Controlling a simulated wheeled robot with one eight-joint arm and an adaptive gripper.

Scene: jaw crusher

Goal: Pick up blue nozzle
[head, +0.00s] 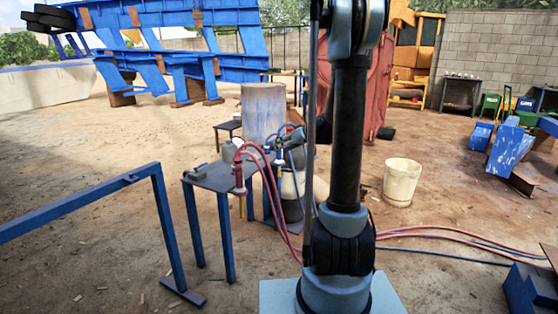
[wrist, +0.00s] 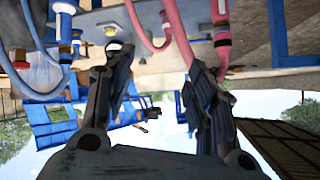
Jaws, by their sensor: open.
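In the wrist view my gripper (wrist: 155,62) is open, its two dark fingers spread apart with nothing held between them. A fitting with blue and white parts (wrist: 64,28), which looks like the blue nozzle, is at the upper left, outside the left finger and apart from it. A red nozzle (wrist: 222,35) with a pink hose is at the upper right, near the right finger. In the head view the red nozzle (head: 239,178) is at the table's front edge. Grey-blue parts behind my arm there are too small to tell apart.
A dark table (head: 207,176) with blue legs stands left of my arm. A blue rail (head: 90,202) is at the front left. A grey drum (head: 263,115) stands behind the table and a white bucket (head: 402,182) to the right. Red hoses run along the ground.

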